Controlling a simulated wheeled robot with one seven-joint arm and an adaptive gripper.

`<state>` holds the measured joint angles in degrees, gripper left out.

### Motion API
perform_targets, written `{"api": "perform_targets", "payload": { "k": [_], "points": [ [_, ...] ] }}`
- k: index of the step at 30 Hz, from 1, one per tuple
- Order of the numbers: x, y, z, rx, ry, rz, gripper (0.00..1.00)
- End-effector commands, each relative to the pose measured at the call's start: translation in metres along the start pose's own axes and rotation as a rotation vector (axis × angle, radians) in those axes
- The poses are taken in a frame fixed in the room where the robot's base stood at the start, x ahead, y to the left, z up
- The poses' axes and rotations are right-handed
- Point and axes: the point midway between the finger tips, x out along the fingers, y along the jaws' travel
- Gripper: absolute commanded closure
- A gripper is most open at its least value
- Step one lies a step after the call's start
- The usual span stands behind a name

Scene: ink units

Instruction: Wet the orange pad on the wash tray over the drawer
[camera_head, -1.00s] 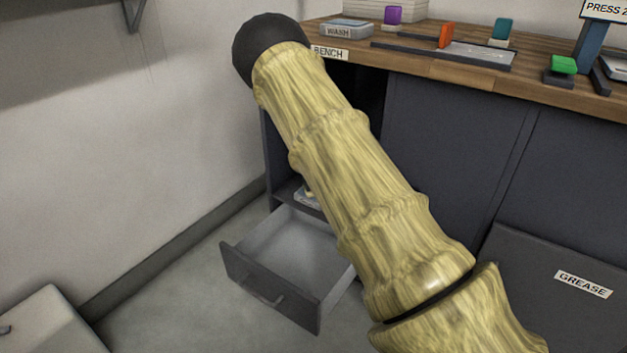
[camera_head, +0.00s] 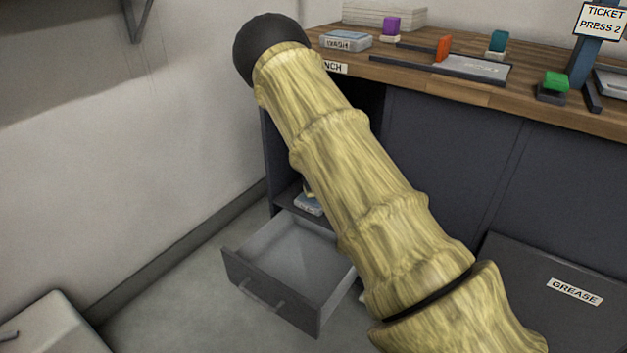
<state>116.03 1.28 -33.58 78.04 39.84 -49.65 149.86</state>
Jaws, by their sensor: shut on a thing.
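An orange block (camera_head: 442,49) stands upright at the back edge of a flat grey plate on the bench; I cannot tell whether it is the pad. A grey-blue tray marked WASH (camera_head: 345,41) sits at the bench's left end. A second small pale tray (camera_head: 309,203), partly hidden by my arm, lies in the open cabinet bay just over the drawer. The grey drawer (camera_head: 298,262) below is pulled out, and the part I see is empty. My yellowish arm crosses the middle of the view. My gripper is not in view.
The wooden bench (camera_head: 470,95) also holds a purple block (camera_head: 391,26), a teal block (camera_head: 497,41) and a green block (camera_head: 556,82). A dark lid marked GREASE (camera_head: 575,291) is at lower right. A pale box (camera_head: 55,325) is at lower left, with floor between it and the drawer.

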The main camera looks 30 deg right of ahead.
Motion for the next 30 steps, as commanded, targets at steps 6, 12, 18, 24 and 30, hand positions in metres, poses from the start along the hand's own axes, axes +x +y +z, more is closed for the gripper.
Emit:
{"api": "perform_targets", "payload": {
  "k": [6, 12, 18, 24, 30],
  "points": [
    [-0.015, 0.0, 0.0, 0.0, 0.0, 0.0, 0.86],
    [-0.025, 0.0, 0.0, 0.0, 0.0, 0.0, 0.86],
    [-0.036, 0.0, 0.0, 0.0, 0.0, 0.0, 0.86],
    [-0.043, 0.0, 0.0, 0.0, 0.0, 0.0, 0.86],
    [-0.042, 0.0, 0.0, 0.0, 0.0, 0.0, 0.86]
  ]
}}
